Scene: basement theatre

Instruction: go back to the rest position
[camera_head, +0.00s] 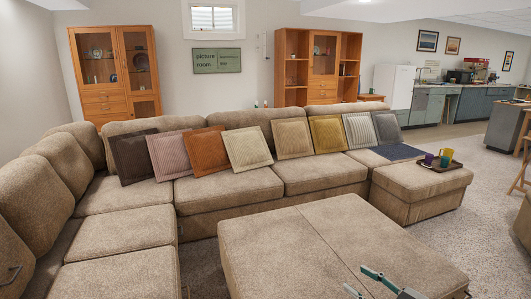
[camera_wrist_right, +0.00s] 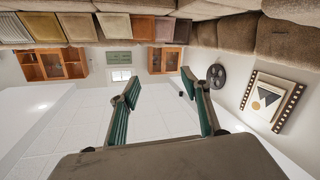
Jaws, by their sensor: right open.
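My right gripper (camera_head: 361,282) shows at the bottom edge of the head view, in front of the beige ottoman (camera_head: 300,237). In the right wrist view my right gripper (camera_wrist_right: 160,80) has its two green-padded fingers spread wide. Nothing is between them. That view is upside down, with the sofa at the top and the pale ceiling below.
A beige corner sofa (camera_head: 125,193) wraps behind and left of the ottoman, with several cushions along its back. A tray (camera_head: 456,165) with cups sits on its right end. Two wooden cabinets (camera_head: 117,103) (camera_head: 322,96) stand behind. Carpet (camera_head: 485,240) is clear at right.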

